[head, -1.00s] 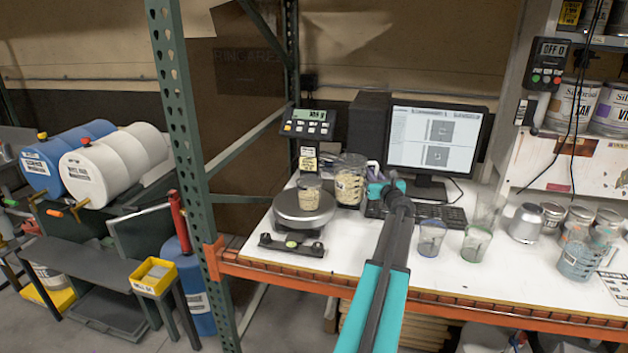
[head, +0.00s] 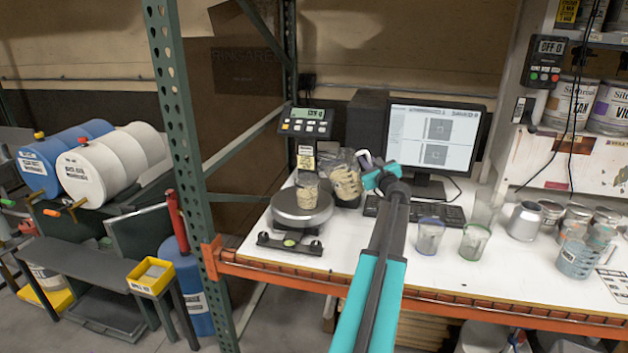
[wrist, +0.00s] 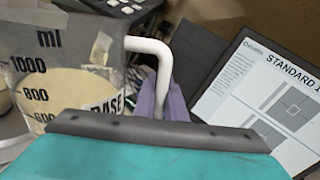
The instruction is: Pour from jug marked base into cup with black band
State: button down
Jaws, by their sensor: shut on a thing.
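The jug marked base (head: 345,182) is clear, with beige contents, and tilts left toward a cup on the scale. In the wrist view the jug (wrist: 75,75) shows ml marks, a partly hidden BASE label and a white handle (wrist: 157,52). My gripper (head: 368,178) is shut on the jug at its handle side; its purple finger shows by the handle in the wrist view. The clear cup (head: 307,192) stands upright on the round scale plate, partly filled with beige. Its band colour is too small to tell. I cannot make out a stream between jug and cup.
The scale (head: 302,218) has a display (head: 306,121) behind it. A monitor (head: 436,142) and keyboard (head: 425,210) stand right of the jug. Other cups (head: 430,235) (head: 474,241), several cans and a blue jug (head: 575,258) occupy the table's right side.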

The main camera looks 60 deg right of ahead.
notch_tip(320, 180, up, 6)
jog(key=w+a+n+p, duration=0.1)
jog(key=w+a+n, duration=0.1)
jog(key=n, duration=0.2)
jog(key=shift+w+a+r, duration=0.2)
jog(key=shift+w+a, duration=0.1)
jog(key=shift+w, duration=0.05)
jog(key=shift+r, duration=0.15)
jog(key=shift+w+a, duration=0.1)
jog(key=shift+r, duration=0.15)
jog(key=shift+w+a+r+n, duration=0.15)
jog(key=shift+r+n, duration=0.1)
jog(key=shift+n, duration=0.15)
